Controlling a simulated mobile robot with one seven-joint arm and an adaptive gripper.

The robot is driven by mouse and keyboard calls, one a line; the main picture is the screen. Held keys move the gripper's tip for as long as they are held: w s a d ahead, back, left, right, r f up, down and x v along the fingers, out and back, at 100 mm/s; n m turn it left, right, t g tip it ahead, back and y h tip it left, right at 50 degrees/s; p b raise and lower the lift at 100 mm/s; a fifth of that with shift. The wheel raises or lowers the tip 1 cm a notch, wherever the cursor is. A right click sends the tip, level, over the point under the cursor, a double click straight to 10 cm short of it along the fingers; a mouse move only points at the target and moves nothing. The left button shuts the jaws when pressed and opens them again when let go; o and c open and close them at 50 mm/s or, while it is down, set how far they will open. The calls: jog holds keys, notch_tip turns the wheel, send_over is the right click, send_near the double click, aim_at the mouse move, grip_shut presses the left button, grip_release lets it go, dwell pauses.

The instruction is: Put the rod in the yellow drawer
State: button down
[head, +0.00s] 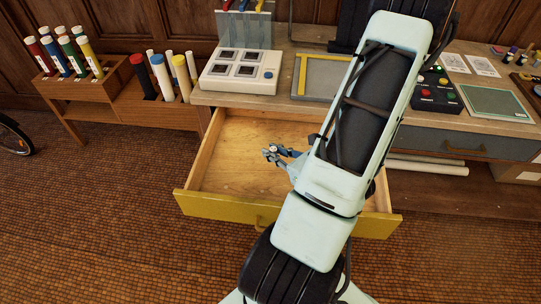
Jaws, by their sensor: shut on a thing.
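The yellow drawer (222,208) is pulled out from under the desk, its wooden inside bare where I can see it. My gripper (270,153) is over the open drawer, near its middle, with the fingers pointing left. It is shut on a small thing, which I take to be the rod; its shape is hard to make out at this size. I cannot tell its height above the drawer floor. My arm hides the right part of the drawer.
The desk (300,103) behind holds a white button panel (240,72), a grey tray (322,75) and a dark control box (433,92). A wooden rack (125,100) with coloured tubes stands left. A grey drawer (450,143) is shut at right. Floor in front is clear.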

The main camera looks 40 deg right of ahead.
jog(key=shift+w+d+f+b, duration=0.7)
jog(key=shift+w+f+b, duration=1.35)
jog(key=shift+b, duration=2.6)
jog(key=b, duration=0.2)
send_over(257, 156)
jog(key=s, duration=0.1)
jog(key=f, duration=0.3)
jog(key=shift+a+f, duration=0.25)
jog(key=shift+f, duration=0.15)
jog(key=shift+w+d+f, duration=0.15)
jog(key=shift+w+f, duration=0.3)
jog(key=shift+f, duration=0.2)
jog(key=shift+w+d+f+b, duration=0.15)
jog(key=shift+f+b, duration=0.55)
jog(key=shift+f, duration=0.9)
jog(key=shift+f, duration=0.2)
jog(key=c, duration=2.3)
grip_release()
jog(key=o, duration=0.4)
